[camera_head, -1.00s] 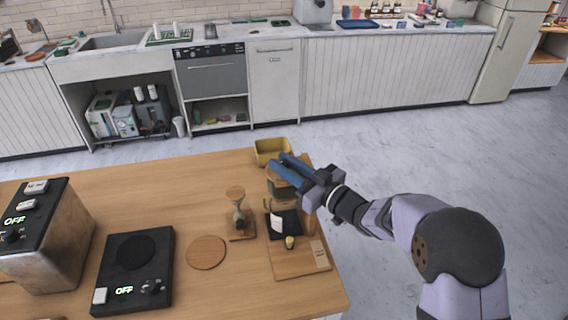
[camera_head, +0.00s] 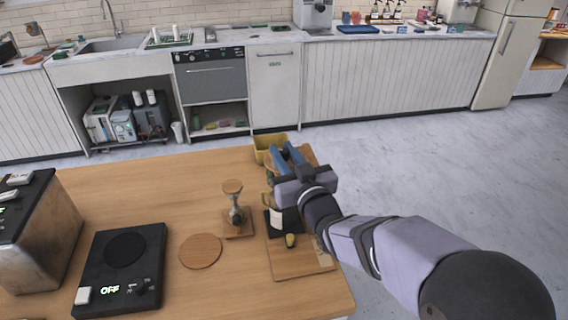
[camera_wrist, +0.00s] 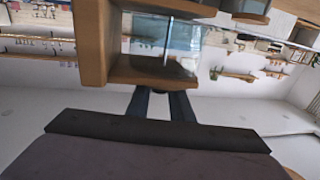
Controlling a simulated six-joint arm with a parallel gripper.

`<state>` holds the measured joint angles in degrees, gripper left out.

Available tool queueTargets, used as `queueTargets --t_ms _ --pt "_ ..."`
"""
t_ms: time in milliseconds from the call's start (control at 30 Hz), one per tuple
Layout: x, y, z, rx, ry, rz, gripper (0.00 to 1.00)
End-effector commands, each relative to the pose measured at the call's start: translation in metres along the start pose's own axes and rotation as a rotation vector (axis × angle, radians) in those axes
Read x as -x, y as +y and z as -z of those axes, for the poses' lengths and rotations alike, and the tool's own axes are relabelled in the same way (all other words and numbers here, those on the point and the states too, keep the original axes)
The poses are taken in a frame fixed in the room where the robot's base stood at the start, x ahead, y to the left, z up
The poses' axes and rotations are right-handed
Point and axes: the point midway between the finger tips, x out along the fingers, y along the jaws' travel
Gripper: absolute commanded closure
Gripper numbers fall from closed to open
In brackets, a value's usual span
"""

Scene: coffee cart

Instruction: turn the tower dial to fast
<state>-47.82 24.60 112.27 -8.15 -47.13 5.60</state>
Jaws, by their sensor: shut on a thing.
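The tower stands at the table's right end, on its wooden base (camera_head: 290,265), and my arm covers much of it in the head view. In the wrist view its wooden shelf (camera_wrist: 150,70) and a clear glass vessel (camera_wrist: 175,38) fill the upper middle. My gripper (camera_head: 283,152) reaches over the tower's upper part from the right. Its two blue fingers (camera_wrist: 160,92) are close together just under the shelf edge and shut on the tower dial. The dial itself is hidden between the fingertips, so its setting cannot be read.
A yellow bin (camera_head: 265,142) stands just behind the tower. An hourglass-shaped stand (camera_head: 235,208) and a round wooden coaster (camera_head: 200,251) are to its left. A black hot plate (camera_head: 122,268) reading OFF and a metal machine (camera_head: 35,240) are farther left.

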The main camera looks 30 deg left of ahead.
Motion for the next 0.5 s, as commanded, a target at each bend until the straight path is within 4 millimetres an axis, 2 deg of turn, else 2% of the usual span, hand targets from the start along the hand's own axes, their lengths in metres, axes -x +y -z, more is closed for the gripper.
queueTargets --t_ms 67,500 --pt "0.0000 -0.0040 -0.0039 -0.001 0.001 -0.045 1.00" --pt "-0.0010 -0.0044 0.0012 0.001 -0.002 -0.333 1.00"
